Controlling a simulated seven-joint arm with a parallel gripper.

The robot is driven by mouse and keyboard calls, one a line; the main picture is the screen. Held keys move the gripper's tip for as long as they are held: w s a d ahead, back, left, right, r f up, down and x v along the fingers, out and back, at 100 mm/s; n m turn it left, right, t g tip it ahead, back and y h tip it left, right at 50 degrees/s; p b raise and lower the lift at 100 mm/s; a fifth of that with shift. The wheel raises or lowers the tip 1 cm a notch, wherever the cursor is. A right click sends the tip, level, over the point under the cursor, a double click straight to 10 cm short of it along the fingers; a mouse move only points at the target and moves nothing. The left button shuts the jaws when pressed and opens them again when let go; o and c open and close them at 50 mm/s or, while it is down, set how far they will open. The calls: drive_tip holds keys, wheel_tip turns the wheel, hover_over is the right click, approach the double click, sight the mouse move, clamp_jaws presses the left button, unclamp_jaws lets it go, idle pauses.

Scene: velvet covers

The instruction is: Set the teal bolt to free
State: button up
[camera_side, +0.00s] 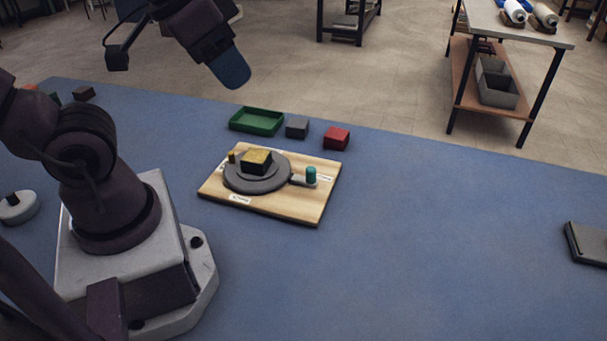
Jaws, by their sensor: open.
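The arm reaches right from a round grey disc (240,184) on a wooden board (297,208). A dark block with a gold top (257,160) sits on the disc, and a small orange-brown peg (232,157) stands at its left. White labels lie on the board at the front (240,199) and right (325,178); their text is too small to read. My gripper (232,72) is high above and behind the board, with a blue end, open and apart from the bolt.
Behind the board are a green tray (257,121), a grey block (297,127) and a red block (336,138). A dark flat object (586,243) lies at the far right. The blue table (430,240) is clear between it and the board.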

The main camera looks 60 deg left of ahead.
drive_tip(key=shift+o, duration=0.8)
drive_tip(key=n+g, duration=0.2)
drive_tip(key=g, duration=0.4)
approach(311, 168)
wheel_tip(311, 168, down, 10)
drive_tip(key=shift+s+f, duration=0.15)
drive_tip(key=shift+f, duration=0.05)
